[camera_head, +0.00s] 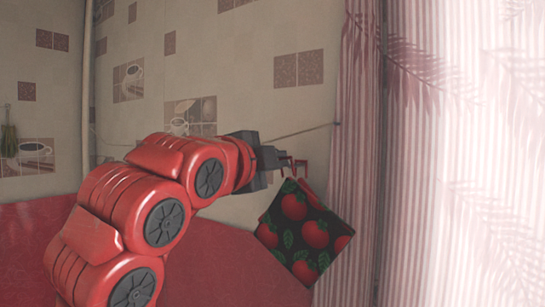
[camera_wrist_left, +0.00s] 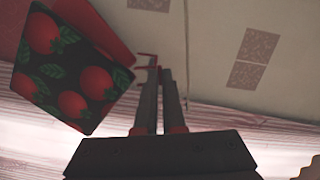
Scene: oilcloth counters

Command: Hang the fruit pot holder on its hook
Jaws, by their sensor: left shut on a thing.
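The fruit pot holder (camera_head: 305,232) is a dark square with red fruits, green leaves and a red edge. It hangs tilted, corner up, below and to the right of my left gripper (camera_head: 286,162). In the left wrist view the pot holder (camera_wrist_left: 72,72) is at the upper left, beside the fingers. My right gripper is not in view.
A pink striped curtain (camera_head: 355,190) hangs close to the right of the pot holder. A red counter covering (camera_head: 225,265) lies below. A bottle (camera_head: 9,140) stands at far left.

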